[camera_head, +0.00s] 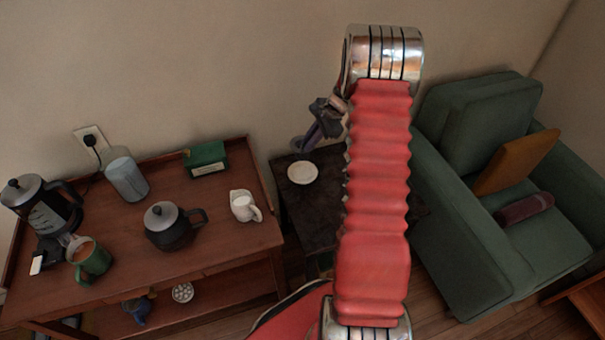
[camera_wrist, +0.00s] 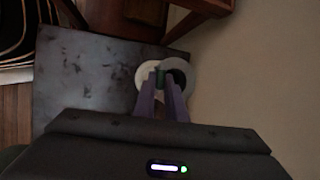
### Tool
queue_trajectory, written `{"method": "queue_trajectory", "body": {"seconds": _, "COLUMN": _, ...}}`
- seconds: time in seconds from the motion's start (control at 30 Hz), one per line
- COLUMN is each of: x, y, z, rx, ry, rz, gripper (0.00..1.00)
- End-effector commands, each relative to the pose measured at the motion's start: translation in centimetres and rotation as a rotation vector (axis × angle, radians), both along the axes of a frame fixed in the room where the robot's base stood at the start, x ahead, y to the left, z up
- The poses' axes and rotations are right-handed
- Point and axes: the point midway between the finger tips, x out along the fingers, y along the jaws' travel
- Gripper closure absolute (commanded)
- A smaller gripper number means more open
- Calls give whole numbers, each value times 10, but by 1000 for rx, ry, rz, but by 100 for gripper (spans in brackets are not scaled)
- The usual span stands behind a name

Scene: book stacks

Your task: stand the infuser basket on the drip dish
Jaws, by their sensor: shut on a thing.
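My gripper (camera_head: 308,142) is shut on the infuser basket (camera_head: 296,144), which shows as a small grey thing at the fingertips, above the side table. In the wrist view the purple fingers (camera_wrist: 161,84) close on a small dark green part. The basket's grey round rim (camera_wrist: 183,69) with its dark inside lies just right of the fingertips. The drip dish (camera_head: 302,173) is a pale round dish on the dark side table. In the wrist view the dish (camera_wrist: 144,73) is partly hidden behind the basket and fingers. The basket looks held above the dish, apart from it in the head view.
The dark side table (camera_head: 290,205) is otherwise bare where visible; my arm hides part of it. A wooden cabinet (camera_head: 215,240) on the left bears a dark teapot (camera_head: 172,228), a white jug (camera_head: 243,206), a green box (camera_head: 205,159) and a kettle. A green armchair (camera_head: 470,250) stands right.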

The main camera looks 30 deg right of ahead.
Motion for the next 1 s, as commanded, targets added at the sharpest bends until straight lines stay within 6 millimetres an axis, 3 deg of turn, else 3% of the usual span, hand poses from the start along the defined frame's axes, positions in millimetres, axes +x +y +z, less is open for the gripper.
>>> {"method": "queue_trajectory", "body": {"seconds": 0.47, "x": -1, "y": 0, "z": -3, "rx": -10, "ry": -31, "rz": -1, "gripper": 100}}
{"method": "queue_trajectory", "body": {"seconds": 0.83, "x": -1, "y": 0, "z": -55, "rx": -9, "ry": -30, "rz": -1, "gripper": 100}}
{"method": "queue_trajectory", "body": {"seconds": 1.0, "x": -1, "y": -1, "z": -63, "rx": -10, "ry": -32, "rz": -1, "gripper": 100}}
